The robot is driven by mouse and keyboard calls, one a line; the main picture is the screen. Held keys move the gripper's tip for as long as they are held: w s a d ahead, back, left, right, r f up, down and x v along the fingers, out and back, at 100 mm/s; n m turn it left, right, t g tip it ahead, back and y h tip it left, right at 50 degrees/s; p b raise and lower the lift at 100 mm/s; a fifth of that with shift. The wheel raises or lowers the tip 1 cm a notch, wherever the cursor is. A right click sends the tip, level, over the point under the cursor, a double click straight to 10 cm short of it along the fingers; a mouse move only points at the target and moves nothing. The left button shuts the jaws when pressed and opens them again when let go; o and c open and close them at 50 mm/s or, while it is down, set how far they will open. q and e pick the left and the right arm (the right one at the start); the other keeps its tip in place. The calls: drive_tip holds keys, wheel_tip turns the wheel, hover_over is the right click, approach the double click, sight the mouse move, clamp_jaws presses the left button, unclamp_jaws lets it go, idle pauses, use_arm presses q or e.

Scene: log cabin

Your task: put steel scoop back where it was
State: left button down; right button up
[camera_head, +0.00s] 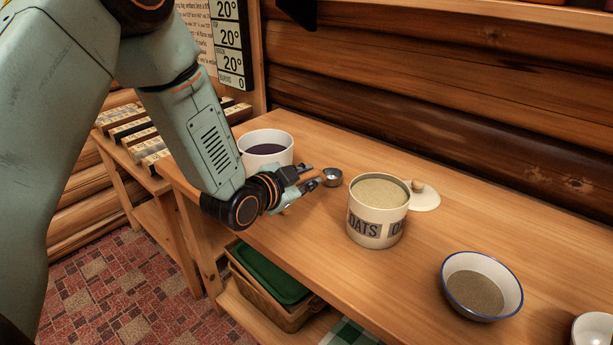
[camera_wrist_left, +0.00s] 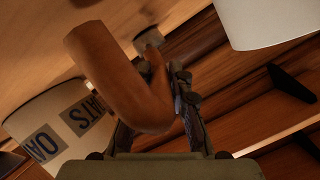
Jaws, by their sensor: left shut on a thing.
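My left gripper (camera_head: 312,178) is shut on the wooden handle of the steel scoop (camera_head: 332,176). The scoop's small steel bowl points away from the fingers, between the white pot of dark contents (camera_head: 266,162) and the oats jar (camera_head: 376,229). I cannot tell whether the bowl touches the bench. In the left wrist view the thick curved brown handle (camera_wrist_left: 115,75) fills the middle, and the scoop's bowl (camera_wrist_left: 180,44) shows beyond it, partly hidden. The oats jar is open and full of pale oats. My right gripper is not in view.
The jar's lid (camera_head: 425,198) lies just behind the oats jar on the wooden bench (camera_head: 320,240). A log wall closes the back.

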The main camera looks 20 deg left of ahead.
use_arm(q)
drive_tip(key=shift+f, duration=0.1)
drive_tip(key=c, duration=1.1)
unclamp_jaws()
drive_tip(key=shift+c, duration=0.2)
drive_tip(key=v, duration=1)
drive_tip(key=shift+s+a, duration=0.2)
drive_tip(key=shift+s+r, duration=0.3)
drive_tip(key=shift+s, duration=0.4)
